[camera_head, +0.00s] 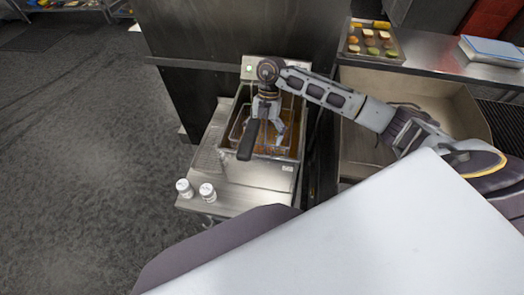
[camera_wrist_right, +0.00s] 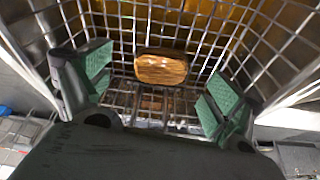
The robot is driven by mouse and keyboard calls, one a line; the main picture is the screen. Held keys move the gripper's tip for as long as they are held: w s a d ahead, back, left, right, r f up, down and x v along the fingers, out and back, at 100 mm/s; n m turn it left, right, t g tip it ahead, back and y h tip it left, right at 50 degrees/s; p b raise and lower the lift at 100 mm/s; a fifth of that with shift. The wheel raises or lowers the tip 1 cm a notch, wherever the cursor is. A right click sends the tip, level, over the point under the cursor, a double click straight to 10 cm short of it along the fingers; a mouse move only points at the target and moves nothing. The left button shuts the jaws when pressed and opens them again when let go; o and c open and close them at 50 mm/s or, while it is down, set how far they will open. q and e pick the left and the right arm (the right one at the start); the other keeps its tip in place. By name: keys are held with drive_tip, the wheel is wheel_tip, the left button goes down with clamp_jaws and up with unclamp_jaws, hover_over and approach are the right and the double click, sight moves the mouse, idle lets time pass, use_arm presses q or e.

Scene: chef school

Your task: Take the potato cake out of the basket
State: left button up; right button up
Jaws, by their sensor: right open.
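The potato cake (camera_wrist_right: 161,68) is a small golden-brown piece lying inside the wire basket (camera_wrist_right: 130,30), ahead of my right gripper in the right wrist view. My right gripper (camera_wrist_right: 158,95) is open, with its green finger pads apart on either side and the cake beyond and between them, not gripped. In the head view the right gripper (camera_head: 268,130) points down into the basket (camera_head: 237,122), which sits in the fryer (camera_head: 262,172). The basket's dark handle (camera_head: 247,141) points toward me. The cake cannot be made out in the head view. My left gripper is not in view.
Two white shakers (camera_head: 196,189) stand on the steel counter left of the fryer's front. A tray of food pieces (camera_head: 372,42) and a blue-and-white box (camera_head: 492,50) are on the steel table at upper right. Wire basket walls surround the right gripper closely.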

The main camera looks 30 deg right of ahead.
drive_tip(key=shift+s+a+f, duration=0.25)
drive_tip(key=shift+s+f, duration=0.25)
drive_tip(key=shift+f, duration=0.1)
drive_tip(key=shift+p+x, duration=0.5)
drive_tip(key=shift+x, duration=0.95)
drive_tip(key=shift+s, duration=0.1)
drive_tip(key=c, duration=1.1)
drive_tip(key=shift+r, duration=0.15)
